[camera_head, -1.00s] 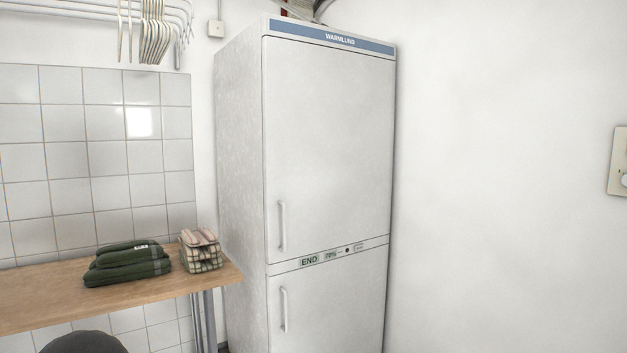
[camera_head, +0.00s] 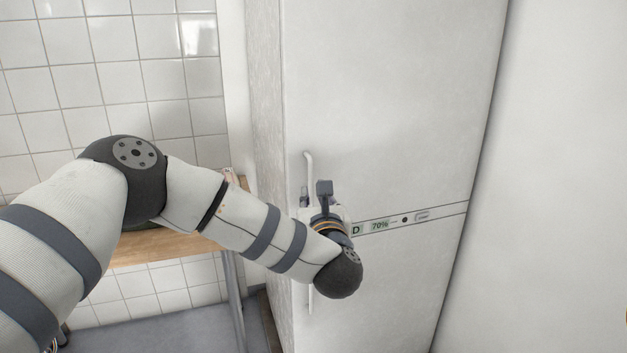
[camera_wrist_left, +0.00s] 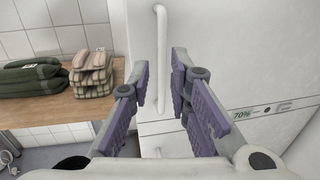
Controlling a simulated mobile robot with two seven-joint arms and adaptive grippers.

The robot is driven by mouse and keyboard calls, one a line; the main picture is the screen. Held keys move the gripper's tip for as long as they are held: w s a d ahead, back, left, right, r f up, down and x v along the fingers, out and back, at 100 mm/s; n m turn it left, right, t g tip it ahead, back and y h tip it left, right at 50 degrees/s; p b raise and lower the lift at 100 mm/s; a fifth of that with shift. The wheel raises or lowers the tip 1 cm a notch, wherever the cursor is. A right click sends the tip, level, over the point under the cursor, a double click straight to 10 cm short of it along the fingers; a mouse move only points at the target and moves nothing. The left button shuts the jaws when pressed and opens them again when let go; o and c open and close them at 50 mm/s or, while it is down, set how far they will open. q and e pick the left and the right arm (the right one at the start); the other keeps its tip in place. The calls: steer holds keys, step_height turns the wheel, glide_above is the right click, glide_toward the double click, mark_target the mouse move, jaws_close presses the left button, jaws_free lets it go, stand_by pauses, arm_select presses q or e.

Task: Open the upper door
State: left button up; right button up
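The upper door (camera_head: 390,100) of the tall white cabinet is shut, and it also shows in the left wrist view (camera_wrist_left: 235,50). Its white vertical handle (camera_head: 308,166) is near the door's left edge. In the left wrist view the handle (camera_wrist_left: 161,35) runs down between the two purple-padded fingers of my left gripper (camera_wrist_left: 160,88). The fingers are apart, one on each side of the handle, with gaps to it. In the head view my left gripper (camera_head: 314,192) is at the handle, partly hidden by its own wrist. My right gripper is not in view.
A control strip (camera_head: 405,220) with a small display divides the upper door from the lower door (camera_head: 390,290). A wooden table (camera_head: 160,246) stands to the left, with folded green towels (camera_wrist_left: 30,78) and checked cloths (camera_wrist_left: 92,75) on it. A white wall is close on the right.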

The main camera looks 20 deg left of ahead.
mark_target(311, 181)
arm_select(q)
steer(key=x, duration=0.5)
steer(key=b+x, duration=0.1)
steer(key=x, duration=0.1)
steer(key=shift+w+f, duration=0.25)
steer(key=shift+f, duration=0.15)
steer(key=shift+w+a+r, duration=0.1)
steer(key=shift+w+a, duration=0.1)
steer(key=shift+w, duration=0.1)
steer(key=shift+w+r, duration=0.1)
steer(key=shift+r, duration=0.1)
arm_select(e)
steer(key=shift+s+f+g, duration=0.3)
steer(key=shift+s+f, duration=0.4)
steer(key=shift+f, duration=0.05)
arm_select(q)
jaws_close()
